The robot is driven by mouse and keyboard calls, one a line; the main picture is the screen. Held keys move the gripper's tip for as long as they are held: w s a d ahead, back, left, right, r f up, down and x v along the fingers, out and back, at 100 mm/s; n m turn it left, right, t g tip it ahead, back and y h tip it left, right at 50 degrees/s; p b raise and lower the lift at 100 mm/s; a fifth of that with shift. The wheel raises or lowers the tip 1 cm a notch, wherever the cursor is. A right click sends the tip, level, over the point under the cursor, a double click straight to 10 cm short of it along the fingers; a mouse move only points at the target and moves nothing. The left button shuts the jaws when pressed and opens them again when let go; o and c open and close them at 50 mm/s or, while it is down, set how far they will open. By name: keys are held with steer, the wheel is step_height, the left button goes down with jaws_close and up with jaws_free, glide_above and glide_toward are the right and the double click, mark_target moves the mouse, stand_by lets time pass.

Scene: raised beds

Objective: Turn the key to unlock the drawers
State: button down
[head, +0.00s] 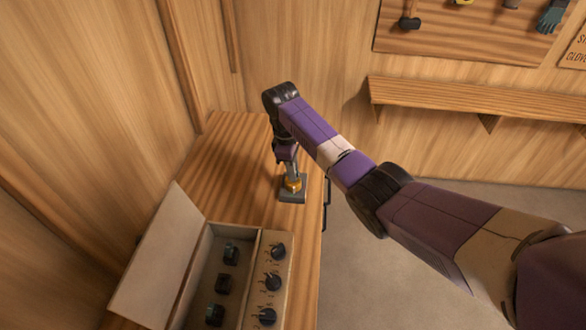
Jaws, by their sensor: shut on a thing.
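My gripper (291,176) points down at the wooden cabinet top and is shut on a small part at the top of a brass-coloured round piece. This brass piece (292,185) sits on a grey metal base (292,196) near the cabinet's right edge. The key itself is not clearly visible; my gripper covers the spot above the brass piece. The wooden cabinet (237,145) has dark handles (327,205) on its right side. The drawer fronts are seen too steeply to tell their state.
An open box (206,245) with its lid tilted left stands at the cabinet's near end. It holds black blocks, and its panel has black knobs (278,251). A wall shelf (440,98) and tool board (430,50) are at the back right. Floor (400,270) lies right of the cabinet.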

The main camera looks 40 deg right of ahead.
steer(key=shift+m, duration=1.1)
steer(key=c, duration=1.4)
jaws_free()
steer(key=shift+o, duration=0.2)
steer(key=r, duration=0.8)
steer(key=shift+w+a, duration=0.15)
steer(key=shift+w, duration=0.25)
steer(key=shift+f, duration=0.1)
